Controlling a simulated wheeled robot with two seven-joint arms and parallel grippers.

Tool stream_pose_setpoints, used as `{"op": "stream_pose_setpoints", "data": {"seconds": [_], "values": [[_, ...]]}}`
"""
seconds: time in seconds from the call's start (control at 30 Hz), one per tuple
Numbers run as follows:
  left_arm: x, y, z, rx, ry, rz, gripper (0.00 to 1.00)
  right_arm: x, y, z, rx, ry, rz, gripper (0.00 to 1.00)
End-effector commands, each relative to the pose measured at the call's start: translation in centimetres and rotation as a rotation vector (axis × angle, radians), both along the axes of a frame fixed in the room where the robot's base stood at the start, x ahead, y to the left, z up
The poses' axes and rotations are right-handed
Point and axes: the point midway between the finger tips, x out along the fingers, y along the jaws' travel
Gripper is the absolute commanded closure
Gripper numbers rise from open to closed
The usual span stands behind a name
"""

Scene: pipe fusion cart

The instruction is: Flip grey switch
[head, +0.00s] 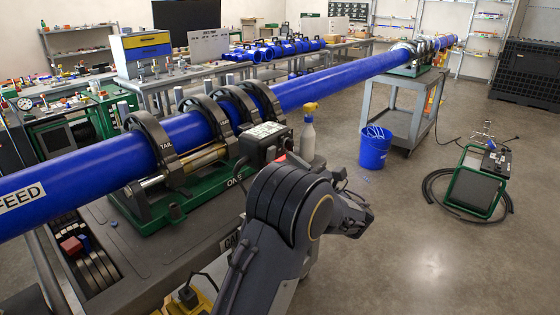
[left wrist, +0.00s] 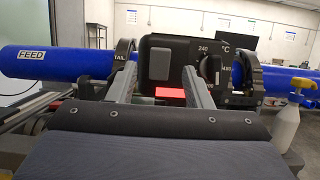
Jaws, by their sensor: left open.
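The grey switch (left wrist: 159,66) is a flat rectangular rocker on the left of a black control box (left wrist: 180,48). In the left wrist view the two fingers of my left gripper (left wrist: 160,72) are apart, one on each side of the switch, with nothing held between them. I cannot tell whether the fingertips touch the box. In the head view the control box (head: 265,141) sits beside the blue pipe, and my dark left arm covers most of the gripper and the switch. My right gripper is not in view.
A dial knob (left wrist: 209,67) is right of the switch, near the right finger; a red lit strip (left wrist: 170,92) is below. The long blue pipe (head: 325,83) runs through black clamp rings (head: 232,107). A spray bottle (head: 308,134) stands nearby.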

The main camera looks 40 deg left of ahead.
Motion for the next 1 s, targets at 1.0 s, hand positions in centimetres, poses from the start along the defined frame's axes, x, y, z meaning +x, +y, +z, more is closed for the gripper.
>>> {"op": "stream_pose_setpoints", "data": {"seconds": [1.0], "values": [[-1.6, -2.9, -2.1, -0.082, -0.017, 0.026, 0.55, 0.0, 0.0, -0.8, 0.0, 0.0, 0.0, 0.64]]}}
